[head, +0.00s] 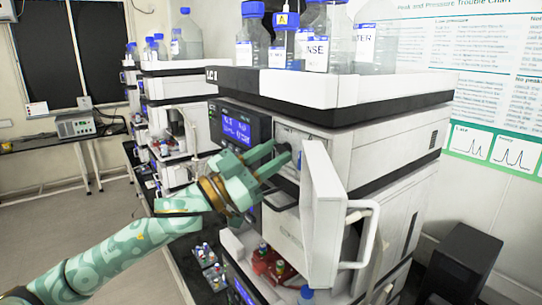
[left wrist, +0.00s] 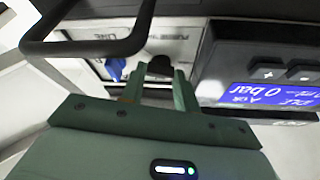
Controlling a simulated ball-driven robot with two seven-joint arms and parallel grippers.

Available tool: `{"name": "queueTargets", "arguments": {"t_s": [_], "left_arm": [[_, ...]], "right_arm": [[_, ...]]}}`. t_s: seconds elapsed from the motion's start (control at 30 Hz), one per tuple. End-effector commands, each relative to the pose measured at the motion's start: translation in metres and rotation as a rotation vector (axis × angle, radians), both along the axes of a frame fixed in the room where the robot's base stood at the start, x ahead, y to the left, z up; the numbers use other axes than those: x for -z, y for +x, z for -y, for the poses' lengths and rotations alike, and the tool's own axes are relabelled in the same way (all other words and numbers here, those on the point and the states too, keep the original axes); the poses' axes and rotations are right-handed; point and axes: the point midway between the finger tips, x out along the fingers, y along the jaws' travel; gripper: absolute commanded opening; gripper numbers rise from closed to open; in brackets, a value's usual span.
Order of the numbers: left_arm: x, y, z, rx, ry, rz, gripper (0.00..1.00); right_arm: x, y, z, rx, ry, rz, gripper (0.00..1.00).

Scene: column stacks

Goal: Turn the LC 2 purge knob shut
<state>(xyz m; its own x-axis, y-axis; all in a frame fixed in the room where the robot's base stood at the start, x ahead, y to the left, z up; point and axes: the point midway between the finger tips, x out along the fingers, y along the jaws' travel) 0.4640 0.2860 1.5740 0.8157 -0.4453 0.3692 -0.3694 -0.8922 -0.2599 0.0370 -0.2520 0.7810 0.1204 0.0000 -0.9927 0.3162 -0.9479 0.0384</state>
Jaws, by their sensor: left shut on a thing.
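The near instrument stack (head: 290,90) carries a label on its upper left front whose number I cannot read surely. Its pump module has a lit blue display (head: 236,128) and, to the right of it, a recessed panel (head: 307,136). A small dark knob (left wrist: 160,66) on that panel sits between my fingertips in the left wrist view. My left gripper (head: 279,152) reaches in from the left and is shut on the knob. The fingers hide much of the knob in the head view, so its turn angle cannot be told. My right gripper is not in view.
A white door (head: 325,215) with a loop handle (head: 366,232) stands open just right of my fingers. A blue fitting (left wrist: 115,69) is beside the knob. Bottles (head: 375,45) stand on top. Small vials (head: 207,255) are on the bench below. More stacks (head: 165,80) stand behind.

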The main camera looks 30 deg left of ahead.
Motion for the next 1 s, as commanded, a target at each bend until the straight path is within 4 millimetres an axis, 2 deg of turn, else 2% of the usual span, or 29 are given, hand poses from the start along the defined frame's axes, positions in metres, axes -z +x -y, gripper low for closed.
{"name": "queueTargets", "arguments": {"t_s": [0.57,1.0], "left_arm": [[-0.004,0.002,-0.004,-0.001,0.509,0.209,0.08],[-0.009,0.002,-0.005,0.0,0.889,0.368,0.08]], "right_arm": [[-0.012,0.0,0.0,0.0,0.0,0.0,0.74],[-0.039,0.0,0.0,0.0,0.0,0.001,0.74]]}}
